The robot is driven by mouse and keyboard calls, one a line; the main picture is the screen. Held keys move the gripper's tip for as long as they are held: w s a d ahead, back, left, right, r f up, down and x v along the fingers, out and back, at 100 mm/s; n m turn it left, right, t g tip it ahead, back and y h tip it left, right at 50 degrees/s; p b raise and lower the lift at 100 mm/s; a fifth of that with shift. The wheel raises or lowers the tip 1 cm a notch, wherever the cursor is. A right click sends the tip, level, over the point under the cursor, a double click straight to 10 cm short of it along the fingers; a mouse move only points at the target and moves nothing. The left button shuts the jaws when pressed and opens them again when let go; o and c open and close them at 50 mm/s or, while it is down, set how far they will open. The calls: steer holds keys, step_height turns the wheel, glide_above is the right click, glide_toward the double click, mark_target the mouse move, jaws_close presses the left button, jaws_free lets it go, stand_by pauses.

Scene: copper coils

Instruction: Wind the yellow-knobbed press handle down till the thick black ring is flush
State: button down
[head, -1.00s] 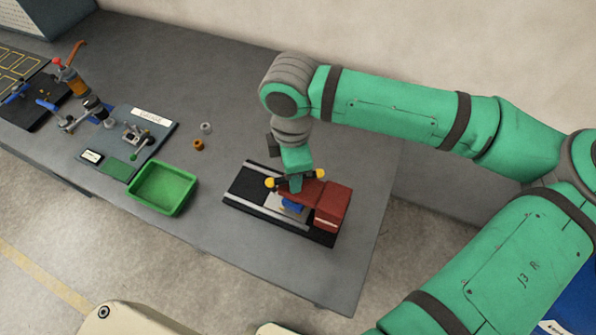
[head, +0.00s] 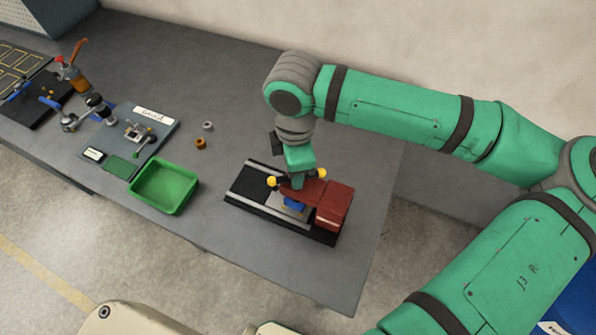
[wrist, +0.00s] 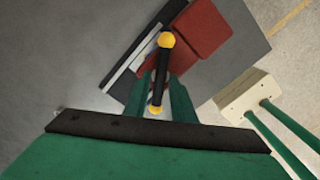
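The press (head: 334,204) is red and stands on a black base with pale rails near the table's right end; it also shows in the wrist view (wrist: 202,30). Its handle is a dark bar with a yellow knob at each end, one left (head: 271,181) and one right (head: 322,173) of my gripper (head: 296,184). In the wrist view the bar (wrist: 160,75) runs between the two green fingers (wrist: 160,88). Gaps show on both sides, so my gripper looks open around it. A blue part (head: 294,203) sits under the red arm. I cannot make out the thick black ring.
A green bin (head: 163,187) stands left of the press. Beyond it are a grey ring (head: 208,126), a copper-brown ring (head: 200,143) and a labelled fixture board (head: 150,140). A tool stand (head: 80,95) is at far left. Table between bin and press is clear.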

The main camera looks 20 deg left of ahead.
steer(key=shift+w+d+f+m, duration=0.15)
steer(key=shift+d+m, duration=0.25)
steer(key=shift+m, duration=0.6)
steer(key=shift+a+m, duration=0.1)
steer(key=shift+m, duration=0.6)
steer(key=c, duration=1.8)
jaws_free()
steer(key=shift+o, duration=0.2)
steer(key=shift+a, duration=0.1)
